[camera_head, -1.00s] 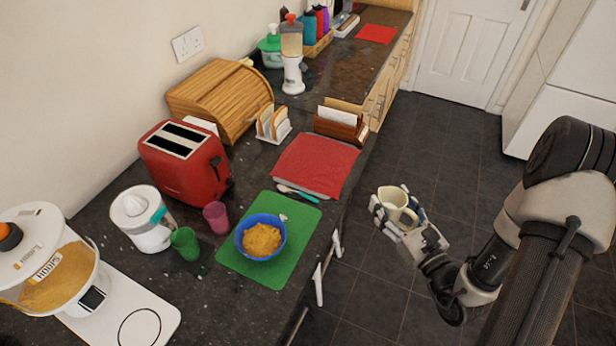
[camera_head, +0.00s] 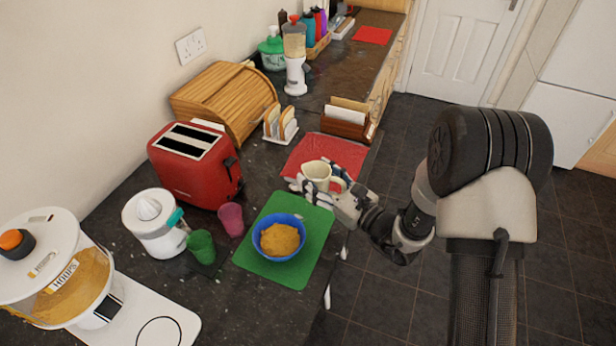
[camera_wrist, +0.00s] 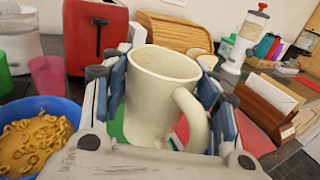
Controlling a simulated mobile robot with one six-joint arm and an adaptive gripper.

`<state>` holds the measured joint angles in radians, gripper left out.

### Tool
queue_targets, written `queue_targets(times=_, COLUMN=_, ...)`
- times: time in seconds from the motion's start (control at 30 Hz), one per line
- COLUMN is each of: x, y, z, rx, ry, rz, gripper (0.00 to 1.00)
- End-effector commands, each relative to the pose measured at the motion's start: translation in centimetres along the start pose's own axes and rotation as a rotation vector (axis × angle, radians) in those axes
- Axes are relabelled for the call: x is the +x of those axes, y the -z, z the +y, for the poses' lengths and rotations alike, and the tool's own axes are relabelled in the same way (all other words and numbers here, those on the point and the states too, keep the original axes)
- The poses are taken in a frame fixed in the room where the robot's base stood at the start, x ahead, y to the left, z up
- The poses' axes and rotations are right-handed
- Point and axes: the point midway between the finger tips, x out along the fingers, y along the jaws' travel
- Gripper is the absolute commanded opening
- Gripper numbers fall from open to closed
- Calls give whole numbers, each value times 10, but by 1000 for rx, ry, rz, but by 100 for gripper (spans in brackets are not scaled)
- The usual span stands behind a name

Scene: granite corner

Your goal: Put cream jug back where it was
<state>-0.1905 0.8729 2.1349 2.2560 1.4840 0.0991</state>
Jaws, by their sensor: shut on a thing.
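The cream jug (camera_head: 316,173) is pale cream with a handle and is upright in my gripper (camera_head: 322,184). My gripper is shut on it, with one finger on each side of its body. In the wrist view the jug (camera_wrist: 160,92) fills the middle between the blue finger pads, its handle towards the camera. In the head view it appears over the near edge of the red mat (camera_head: 318,146), close to the green mat (camera_head: 262,268). The jug's base is hidden by my gripper, so I cannot tell whether it touches anything.
A blue bowl of food (camera_head: 298,222) sits on the green mat, left of my gripper. A toast rack (camera_head: 281,124), red toaster (camera_head: 194,165), letter holder (camera_head: 346,120) and bread bin (camera_head: 222,98) stand behind. Pink (camera_head: 231,219) and green (camera_head: 201,246) cups stand further left.

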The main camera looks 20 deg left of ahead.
Motion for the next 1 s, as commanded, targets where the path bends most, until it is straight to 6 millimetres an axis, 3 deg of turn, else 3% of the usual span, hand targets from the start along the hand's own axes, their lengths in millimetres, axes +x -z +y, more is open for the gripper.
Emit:
queue_targets(times=0.13, x=17, y=-3, z=13, rx=-1, ry=-34, rz=-4, gripper=18)
queue_targets(times=0.37, x=20, y=3, z=15, rx=1, ry=-39, rz=-3, gripper=18)
queue_targets(times=1.0, x=19, y=61, z=15, rx=1, ry=-38, rz=-4, gripper=18)
